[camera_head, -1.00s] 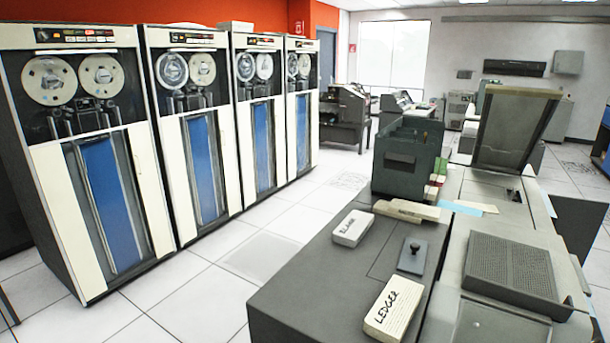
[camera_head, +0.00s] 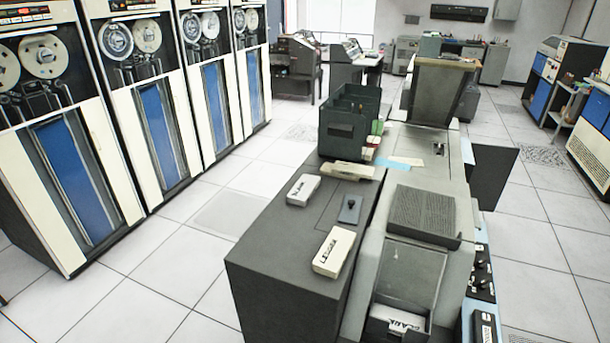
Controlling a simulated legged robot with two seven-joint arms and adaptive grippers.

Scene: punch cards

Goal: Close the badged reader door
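The card reader machine (camera_head: 418,170) stands at the centre right, with a grey body and a dark grey left section. A dark panel (camera_head: 490,172), like an open door, sticks out from its right side. A grey lid or hood (camera_head: 437,92) stands raised at its far end. I cannot make out a badge on either. Neither of my grippers is in view.
Tape cabinets (camera_head: 75,140) line the left. White floor (camera_head: 545,250) lies clear to the right.

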